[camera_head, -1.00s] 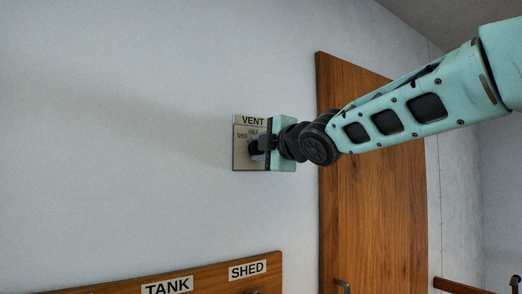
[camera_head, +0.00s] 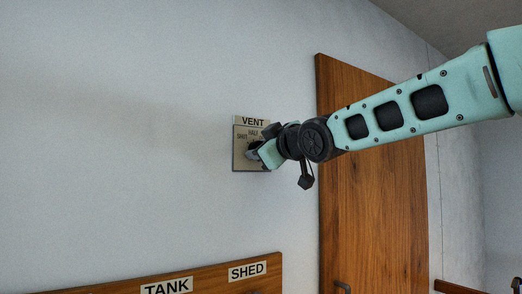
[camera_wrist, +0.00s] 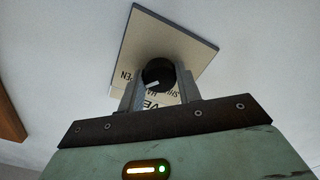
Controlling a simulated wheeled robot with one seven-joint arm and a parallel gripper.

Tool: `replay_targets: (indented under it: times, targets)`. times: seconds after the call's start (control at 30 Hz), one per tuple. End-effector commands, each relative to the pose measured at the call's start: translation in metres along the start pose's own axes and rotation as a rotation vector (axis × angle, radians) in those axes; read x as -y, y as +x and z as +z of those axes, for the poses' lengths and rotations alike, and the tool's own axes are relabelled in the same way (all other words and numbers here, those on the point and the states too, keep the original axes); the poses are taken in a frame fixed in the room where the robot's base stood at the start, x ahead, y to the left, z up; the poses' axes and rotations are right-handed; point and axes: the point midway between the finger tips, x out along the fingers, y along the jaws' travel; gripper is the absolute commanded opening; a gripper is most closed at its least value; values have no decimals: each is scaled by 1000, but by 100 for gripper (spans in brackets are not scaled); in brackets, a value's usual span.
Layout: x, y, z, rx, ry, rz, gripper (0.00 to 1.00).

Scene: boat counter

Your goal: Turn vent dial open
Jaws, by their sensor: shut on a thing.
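The vent plate (camera_head: 238,160) is on the white wall under a VENT label (camera_head: 253,122). Its dark round dial (camera_head: 254,146) is partly hidden by my gripper (camera_head: 258,151) in the head view. In the wrist view the plate (camera_wrist: 183,38) appears upside down, with the dial (camera_wrist: 158,72) between my fingers. My gripper (camera_wrist: 160,86) is shut on the dial, one finger on each side. A white mark on the dial points down and left in the wrist view, near HALF and towards the OPEN side; its exact setting is unclear.
A wooden door or panel (camera_head: 372,200) stands right of the plate, behind my arm. A wooden board (camera_head: 215,283) with TANK (camera_head: 167,287) and SHED (camera_head: 248,271) labels is below. The wall left of the plate is bare.

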Motion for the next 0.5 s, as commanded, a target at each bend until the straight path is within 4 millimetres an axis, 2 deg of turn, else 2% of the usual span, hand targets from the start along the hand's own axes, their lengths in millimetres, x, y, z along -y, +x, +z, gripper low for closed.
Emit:
replay_targets:
  times: [0.5]
  targets:
    - [1, 0, 1, 3, 96, -2, 11]
